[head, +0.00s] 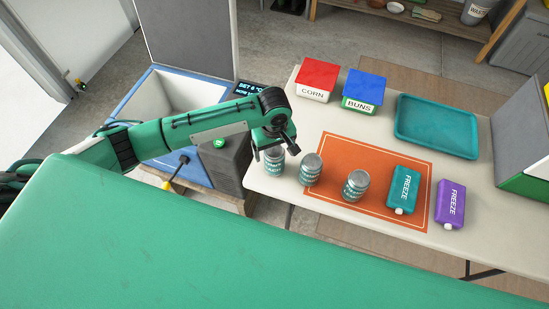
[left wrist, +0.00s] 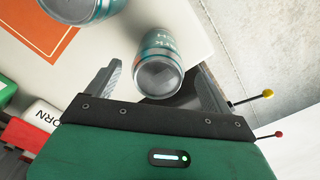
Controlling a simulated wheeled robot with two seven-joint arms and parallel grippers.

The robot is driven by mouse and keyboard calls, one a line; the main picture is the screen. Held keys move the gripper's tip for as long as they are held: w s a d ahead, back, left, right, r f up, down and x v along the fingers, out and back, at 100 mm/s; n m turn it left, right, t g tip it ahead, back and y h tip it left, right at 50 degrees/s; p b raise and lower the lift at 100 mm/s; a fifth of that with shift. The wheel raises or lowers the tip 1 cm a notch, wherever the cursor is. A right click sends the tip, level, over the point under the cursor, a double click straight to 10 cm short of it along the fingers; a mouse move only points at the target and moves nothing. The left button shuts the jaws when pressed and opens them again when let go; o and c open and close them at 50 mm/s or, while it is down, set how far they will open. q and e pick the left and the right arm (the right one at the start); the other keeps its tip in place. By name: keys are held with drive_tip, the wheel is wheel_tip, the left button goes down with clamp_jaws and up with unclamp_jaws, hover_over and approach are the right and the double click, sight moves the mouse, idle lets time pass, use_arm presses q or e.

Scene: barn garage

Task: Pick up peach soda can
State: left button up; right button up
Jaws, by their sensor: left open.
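Three silver-and-teal soda cans stand upright near the front left of the table. The leftmost can (head: 274,163) is directly below my left gripper (head: 273,146), which partly covers its top. In the left wrist view this can (left wrist: 160,62) shows between the two open fingers, not gripped; a few label letters are visible. The head view labels are too small to tell flavours. My right gripper is not in view.
A red CORN box (head: 316,76) and blue BUNS box (head: 363,89) stand at the back, beside a teal tray (head: 437,125). Teal and purple FREEZE packs (head: 404,190) (head: 450,204) lie right of the cans. A blue open cooler (head: 165,92) stands left of the table.

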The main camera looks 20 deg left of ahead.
use_arm(q)
drive_tip(key=shift+w+f+p, duration=0.15)
drive_tip(key=shift+f+p, duration=0.55)
drive_tip(key=shift+f, duration=2.2)
drive_tip(key=c, duration=1.3)
drive_tip(key=shift+r, duration=0.15)
